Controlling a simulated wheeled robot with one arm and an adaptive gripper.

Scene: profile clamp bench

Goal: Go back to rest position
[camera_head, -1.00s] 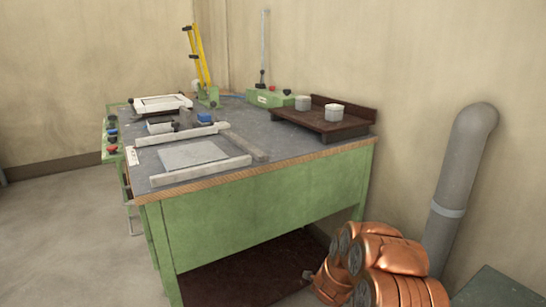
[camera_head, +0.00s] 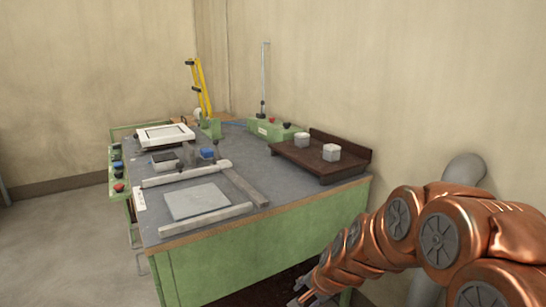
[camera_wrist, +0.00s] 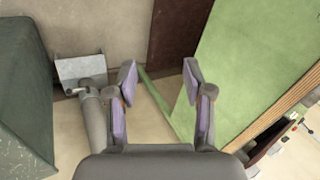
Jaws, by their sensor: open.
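My gripper (camera_wrist: 160,82) is open and empty in the wrist view, with its two purple-padded fingers apart. It points down past the green side panel of the bench (camera_wrist: 240,60) toward the pale floor. The bench (camera_head: 265,245) has a dark top with a clamp frame and a pale plate (camera_head: 197,201).
A brown tray (camera_head: 290,157) with two pale blocks stands at the bench's back right. A grey pipe (camera_head: 465,170) rises by the wall behind my arm. A dark green box (camera_wrist: 22,100) is at left in the wrist view. Floor at the left (camera_head: 60,240) is clear.

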